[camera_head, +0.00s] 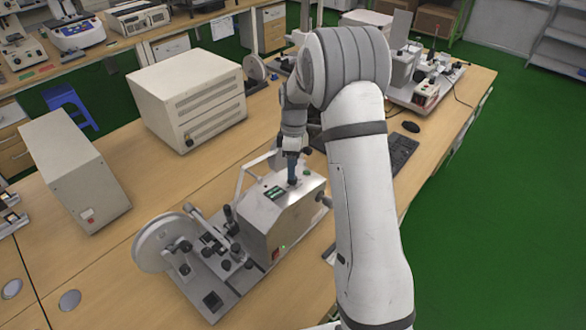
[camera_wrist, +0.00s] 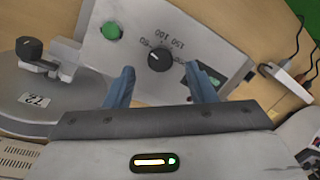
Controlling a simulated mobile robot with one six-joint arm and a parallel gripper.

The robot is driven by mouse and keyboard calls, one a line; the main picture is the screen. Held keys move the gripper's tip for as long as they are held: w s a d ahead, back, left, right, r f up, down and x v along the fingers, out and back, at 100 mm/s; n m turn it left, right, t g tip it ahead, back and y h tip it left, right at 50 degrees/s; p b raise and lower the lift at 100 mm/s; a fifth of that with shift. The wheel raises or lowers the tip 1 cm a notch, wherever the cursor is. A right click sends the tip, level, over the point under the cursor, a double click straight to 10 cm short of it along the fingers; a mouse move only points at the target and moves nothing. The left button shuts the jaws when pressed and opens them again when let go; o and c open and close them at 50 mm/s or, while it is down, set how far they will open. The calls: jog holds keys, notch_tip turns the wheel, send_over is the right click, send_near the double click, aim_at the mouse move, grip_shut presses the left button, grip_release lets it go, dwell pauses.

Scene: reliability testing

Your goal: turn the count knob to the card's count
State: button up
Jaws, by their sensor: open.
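The count knob (camera_wrist: 160,60) is a black round dial on the sloped grey panel of a tester (camera_head: 272,228). Printed numbers 50, 100 and 150 arc around it, upside down in the wrist view; its pointer is too small to read surely. My gripper (camera_wrist: 160,68) is open, with one blue finger on each side of the knob in that view. Contact cannot be told. In the head view, my gripper (camera_head: 292,180) is over the tester's top panel and hides the knob. I cannot make out a card with a count.
The panel has a green button (camera_wrist: 112,31) and a dark display (camera_wrist: 203,77). A large wheel (camera_head: 150,245) stands at the tester's left end. A beige box (camera_head: 188,95) is behind, and a keyboard (camera_head: 402,150) lies right of my arm.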

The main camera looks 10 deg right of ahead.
jog(key=shift+s+f+p, duration=0.2)
jog(key=shift+f, duration=0.65)
jog(key=shift+s+f+p, duration=0.15)
jog(key=shift+f, duration=0.65)
jog(key=c, duration=1)
jog(key=shift+o, duration=0.2)
jog(key=shift+m, duration=0.3)
jog(key=m+b, duration=0.2)
jog(key=m, duration=0.1)
jog(key=shift+f+b, duration=0.15)
jog(key=shift+b, duration=0.25)
jog(key=m+b, duration=0.1)
jog(key=m, duration=0.2)
jog(key=m+b, duration=0.1)
jog(key=m, duration=0.2)
jog(key=shift+g+y, duration=0.4)
